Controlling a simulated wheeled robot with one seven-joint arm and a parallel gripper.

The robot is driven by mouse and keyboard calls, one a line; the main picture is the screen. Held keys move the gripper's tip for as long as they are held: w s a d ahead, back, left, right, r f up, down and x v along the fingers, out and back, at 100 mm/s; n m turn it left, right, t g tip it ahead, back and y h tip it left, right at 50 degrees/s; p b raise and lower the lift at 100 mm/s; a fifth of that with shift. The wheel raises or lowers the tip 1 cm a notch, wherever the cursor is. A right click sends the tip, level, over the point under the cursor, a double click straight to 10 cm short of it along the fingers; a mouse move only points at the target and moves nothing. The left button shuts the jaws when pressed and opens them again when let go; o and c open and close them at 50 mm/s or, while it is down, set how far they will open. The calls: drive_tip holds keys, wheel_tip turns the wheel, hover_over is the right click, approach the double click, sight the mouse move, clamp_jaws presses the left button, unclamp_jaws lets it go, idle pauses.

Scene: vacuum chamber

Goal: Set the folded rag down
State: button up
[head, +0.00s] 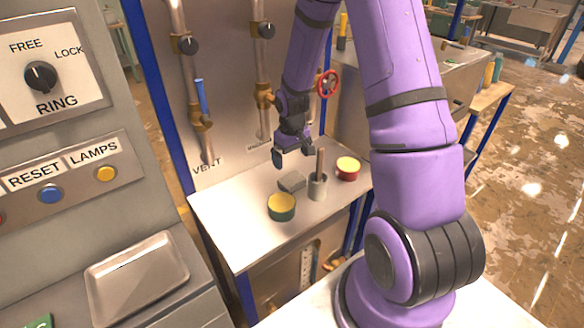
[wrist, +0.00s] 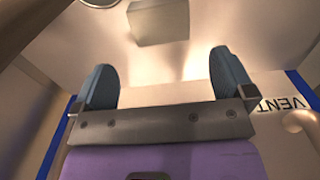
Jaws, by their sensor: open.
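The folded rag (head: 291,182) is a small grey block lying flat on the light bench top, between the tins and the vent panel. It also shows in the wrist view (wrist: 158,22), ahead of the fingers at the top of the picture. My gripper (head: 293,156) hangs just above the rag in the head view. In the wrist view my gripper (wrist: 162,72) has its two dark fingers spread wide with nothing between them. The rag is apart from both fingers.
On the same bench (head: 232,208) a green tin with a yellow top (head: 281,208) stands in front of the rag. A grey cup with an upright rod (head: 318,188) is close to its right, and a red tin (head: 347,170) is farther right. Pipes and valves line the panel behind.

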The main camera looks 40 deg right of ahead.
drive_tip(key=s+a+r+t, duration=0.1)
drive_tip(key=s+a+r, duration=0.15)
drive_tip(key=r, duration=0.55)
drive_tip(key=s+a+r+t+h, duration=0.1)
drive_tip(key=s+a+r, duration=0.15)
drive_tip(key=r, duration=0.55)
drive_tip(key=s+a+r, duration=0.1)
drive_tip(key=s+r, duration=0.2)
drive_tip(key=r, duration=0.5)
drive_tip(key=s+a+r+t, duration=0.1)
drive_tip(key=s+a+r, duration=0.1)
drive_tip(key=s+r, duration=0.3)
drive_tip(key=s+a+r+t+y, duration=0.1)
drive_tip(key=s+r, duration=0.4)
drive_tip(key=s, duration=0.7)
drive_tip(key=shift+s+a+r+t, duration=0.3)
drive_tip(key=shift+a+t, duration=0.3)
drive_tip(key=shift+a, duration=0.6)
